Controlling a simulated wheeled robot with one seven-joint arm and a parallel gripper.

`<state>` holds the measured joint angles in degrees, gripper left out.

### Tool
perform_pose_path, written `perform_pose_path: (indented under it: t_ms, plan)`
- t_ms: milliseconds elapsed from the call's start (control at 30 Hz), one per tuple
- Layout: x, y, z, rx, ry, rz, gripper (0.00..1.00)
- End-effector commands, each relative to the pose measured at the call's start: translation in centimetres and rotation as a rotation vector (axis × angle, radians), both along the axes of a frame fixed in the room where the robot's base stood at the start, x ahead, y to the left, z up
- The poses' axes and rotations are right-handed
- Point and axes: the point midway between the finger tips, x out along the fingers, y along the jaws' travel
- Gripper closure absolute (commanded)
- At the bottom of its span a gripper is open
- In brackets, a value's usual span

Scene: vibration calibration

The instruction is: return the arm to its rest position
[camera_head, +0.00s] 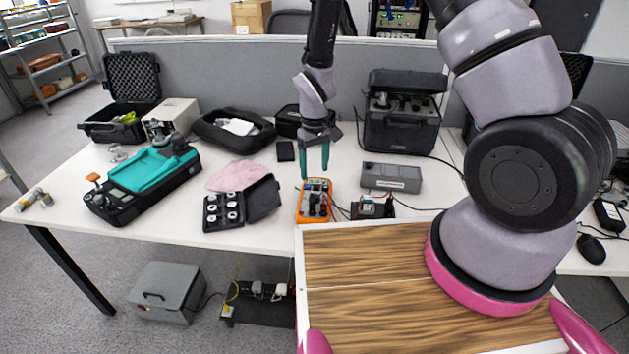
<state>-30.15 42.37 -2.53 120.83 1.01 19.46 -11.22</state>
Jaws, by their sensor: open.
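My gripper (316,160) hangs down over the white table, its two teal fingers apart with nothing between them. It is above an orange handheld meter (313,187), at the back edge of my wooden top; the fingertips look close to the meter, but I cannot tell whether they touch it. My arm rises from the pink ring at right and passes out of the top of the picture before coming down to the gripper.
A grey box (391,177) and a small wired device (372,207) lie right of the meter. A black case of round pieces (223,211), a pink cloth (237,176) and a teal-topped instrument (154,170) lie left. An open black case (401,130) stands behind, before a grey partition (235,75).

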Motion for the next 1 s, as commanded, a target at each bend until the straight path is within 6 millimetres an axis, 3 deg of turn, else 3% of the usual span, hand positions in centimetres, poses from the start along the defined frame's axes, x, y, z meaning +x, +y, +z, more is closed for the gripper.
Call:
perform_pose_path:
  t_ms: [133,500,600,667,767,1000]
  plan:
    - [0.0,0.0,1.5,0.0,-0.001,0.001,0.26]
    - [0.0,0.0,1.8,0.0,0.0,-0.001,0.26]
    - [0.3,-0.3,2.9,0.008,-0.01,-0.017,0.26]
    - [0.6,-0.6,4.5,0.019,-0.022,-0.04,0.26]
    - [1.4,-1.8,8.8,0.051,-0.057,-0.105,0.26]
    - [0.9,-6.5,20.9,0.146,-0.157,-0.303,0.26]
